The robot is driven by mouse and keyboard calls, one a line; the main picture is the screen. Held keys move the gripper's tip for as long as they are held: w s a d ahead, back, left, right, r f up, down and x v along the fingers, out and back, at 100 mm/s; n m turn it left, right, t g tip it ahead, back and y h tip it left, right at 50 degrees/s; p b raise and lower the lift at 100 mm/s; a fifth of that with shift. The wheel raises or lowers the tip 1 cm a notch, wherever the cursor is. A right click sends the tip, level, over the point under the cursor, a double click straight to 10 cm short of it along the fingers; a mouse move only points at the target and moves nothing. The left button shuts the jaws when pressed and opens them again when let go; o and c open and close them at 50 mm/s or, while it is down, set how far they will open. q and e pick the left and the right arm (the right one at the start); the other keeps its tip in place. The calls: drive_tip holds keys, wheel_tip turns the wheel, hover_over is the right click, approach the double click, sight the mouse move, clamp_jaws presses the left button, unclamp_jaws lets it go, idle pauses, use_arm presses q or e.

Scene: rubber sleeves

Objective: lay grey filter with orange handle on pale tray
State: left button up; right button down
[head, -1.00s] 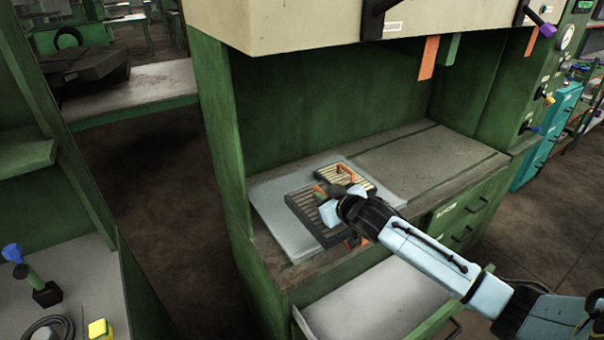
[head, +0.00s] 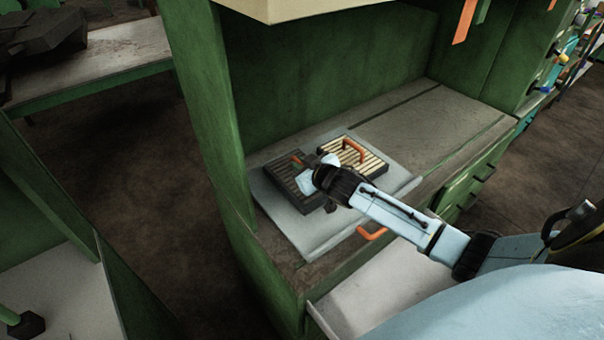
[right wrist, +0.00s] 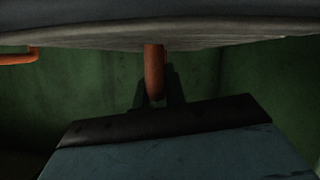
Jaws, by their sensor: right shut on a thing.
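The grey filter (head: 283,186) is a dark slatted panel in the head view, over the back left part of the pale tray (head: 294,229). My right gripper (head: 306,172) is shut on its orange handle, which the gripper partly hides. In the right wrist view the handle (right wrist: 154,72) sits between the fingers, and a broad grey surface (right wrist: 160,35) spans the top. I cannot tell whether the filter touches the tray. My left gripper is not in view.
A lighter slatted filter (head: 367,164) with an orange handle lies just right of the grey one. Another orange handle (head: 372,233) shows at the tray's front right. The green cabinet wall (head: 205,115) stands close on the left. The bench (head: 425,125) is bare at right.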

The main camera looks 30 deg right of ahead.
wheel_tip(320, 180, down, 3)
drive_tip(key=shift+r, duration=0.2)
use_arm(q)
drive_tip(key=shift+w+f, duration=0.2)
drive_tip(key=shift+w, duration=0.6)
use_arm(e)
drive_tip(key=shift+w+f, duration=0.1)
drive_tip(key=shift+f, duration=0.1)
drive_tip(key=shift+f+b, duration=0.15)
drive_tip(key=shift+b, duration=0.15)
drive_tip(key=c, duration=1.5)
unclamp_jaws()
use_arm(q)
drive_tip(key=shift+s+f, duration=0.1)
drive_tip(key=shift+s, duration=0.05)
use_arm(e)
drive_tip(key=shift+o, duration=0.2)
use_arm(q)
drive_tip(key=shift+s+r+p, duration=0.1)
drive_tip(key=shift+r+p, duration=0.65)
drive_tip(key=shift+p, duration=0.05)
use_arm(e)
drive_tip(key=v, duration=1.2)
